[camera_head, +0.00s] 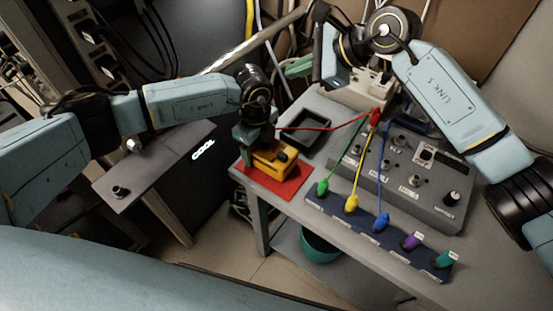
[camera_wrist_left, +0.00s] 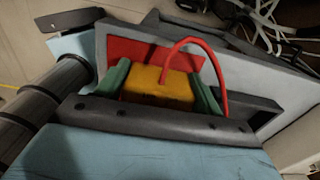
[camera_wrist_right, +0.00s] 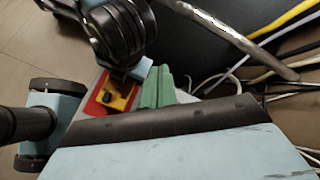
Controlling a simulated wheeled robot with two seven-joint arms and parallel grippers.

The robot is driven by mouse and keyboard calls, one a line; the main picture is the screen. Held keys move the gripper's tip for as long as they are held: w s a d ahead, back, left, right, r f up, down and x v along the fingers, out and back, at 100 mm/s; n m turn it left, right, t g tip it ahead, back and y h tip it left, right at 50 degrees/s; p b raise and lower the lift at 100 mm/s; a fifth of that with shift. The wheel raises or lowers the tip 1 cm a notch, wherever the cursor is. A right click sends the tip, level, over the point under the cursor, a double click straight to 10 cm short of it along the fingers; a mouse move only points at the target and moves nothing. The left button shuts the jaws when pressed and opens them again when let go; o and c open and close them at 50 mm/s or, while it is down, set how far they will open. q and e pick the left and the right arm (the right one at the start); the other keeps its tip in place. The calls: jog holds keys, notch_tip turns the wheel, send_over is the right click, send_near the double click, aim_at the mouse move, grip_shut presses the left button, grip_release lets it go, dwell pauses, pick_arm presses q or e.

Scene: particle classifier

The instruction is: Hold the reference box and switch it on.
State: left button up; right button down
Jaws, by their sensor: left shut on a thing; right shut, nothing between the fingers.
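The reference box (camera_head: 272,164) is a small yellow block with a dark knob, on a red mat (camera_head: 292,189) at the table's left corner. My left gripper (camera_head: 262,150) is shut on it from above. In the left wrist view the box (camera_wrist_left: 158,84) sits between the two green fingers, with a red cable arching over it. My right gripper (camera_head: 297,68) is shut and empty, behind and above the box. In the right wrist view its green fingers (camera_wrist_right: 158,90) are together, just right of the box (camera_wrist_right: 121,94) in the picture. I cannot tell whether the box is on.
A grey console (camera_head: 400,170) with knobs and sockets fills the table's right side. In front, a blue strip (camera_head: 335,207) holds several coloured plugs. A black tray (camera_head: 305,130) lies behind the box. The red cable (camera_head: 330,128) runs to the console.

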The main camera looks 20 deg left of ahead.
jog(key=s+a+r+m+t+y, duration=0.3)
jog(key=a+r+m+y, duration=0.15)
jog(key=r+m, duration=0.2)
jog(key=s+a+r+m+t+y, duration=0.3)
jog(key=a+r+m+y, duration=0.1)
jog(key=r+m+y, duration=0.25)
jog(key=s+d+f+m+t+h, duration=0.1)
jog(key=d+f+m+t+h, duration=0.3)
jog(key=m+h, duration=0.7)
jog(key=s+d+f+m+t+h, duration=0.15)
jog(key=f+m+t+h, duration=0.35)
jog(key=m, duration=1.2)
jog(key=s+d+f+m+g+h, duration=0.2)
jog(key=s+d+f+m+g, duration=0.1)
jog(key=s+f+g, duration=0.7)
jog(key=s+f+m, duration=0.1)
jog(key=s, duration=0.2)
jog(key=shift+f+h, duration=0.4)
jog(key=shift+w+a, duration=0.1)
